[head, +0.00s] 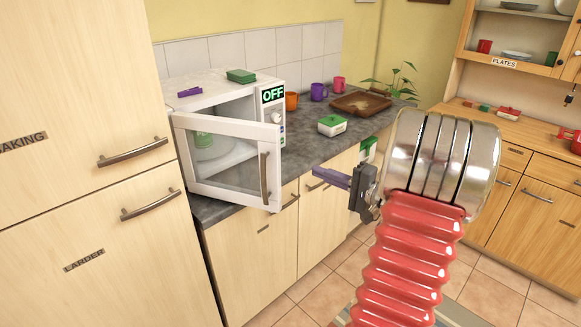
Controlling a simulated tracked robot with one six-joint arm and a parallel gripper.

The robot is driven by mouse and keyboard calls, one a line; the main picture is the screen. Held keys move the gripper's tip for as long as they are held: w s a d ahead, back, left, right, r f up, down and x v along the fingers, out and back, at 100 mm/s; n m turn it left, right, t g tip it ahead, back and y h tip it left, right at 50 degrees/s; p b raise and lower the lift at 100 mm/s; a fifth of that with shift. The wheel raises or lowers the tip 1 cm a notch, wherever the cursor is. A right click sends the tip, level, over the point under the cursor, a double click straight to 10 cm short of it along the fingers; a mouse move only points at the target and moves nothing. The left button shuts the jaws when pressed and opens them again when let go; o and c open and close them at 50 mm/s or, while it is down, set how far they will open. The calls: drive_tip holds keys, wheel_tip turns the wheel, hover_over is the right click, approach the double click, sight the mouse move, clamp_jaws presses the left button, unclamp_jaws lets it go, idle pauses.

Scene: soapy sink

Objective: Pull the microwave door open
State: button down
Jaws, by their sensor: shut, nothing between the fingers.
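The white microwave (213,84) stands on the dark grey counter at left, beside the tall cupboard. Its door (230,195) is swung open towards me, with a grey handle (265,179) upright near its right edge. Through the gap and the door window I see a pale plate and a green item (204,139) inside. My gripper (318,173) is shut and empty. Its purple fingers point left, to the right of the door handle and apart from it in the picture.
A green-lidded container (332,125), several mugs and a brown tray (361,104) are on the counter. A tall cupboard (75,230) stands close on the left. A wooden dresser (530,170) is at right. Tiled floor (320,290) shows between.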

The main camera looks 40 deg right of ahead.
drive_tip(key=shift+d+r, duration=0.1)
drive_tip(key=shift+r, duration=0.2)
drive_tip(key=shift+w, duration=0.1)
drive_tip(key=w+a, duration=0.5)
drive_tip(key=w, duration=0.2)
drive_tip(key=shift+w+a, duration=0.15)
drive_tip(key=shift+w, duration=0.25)
idle(0.4)
drive_tip(key=shift+s+a, duration=0.1)
idle(0.3)
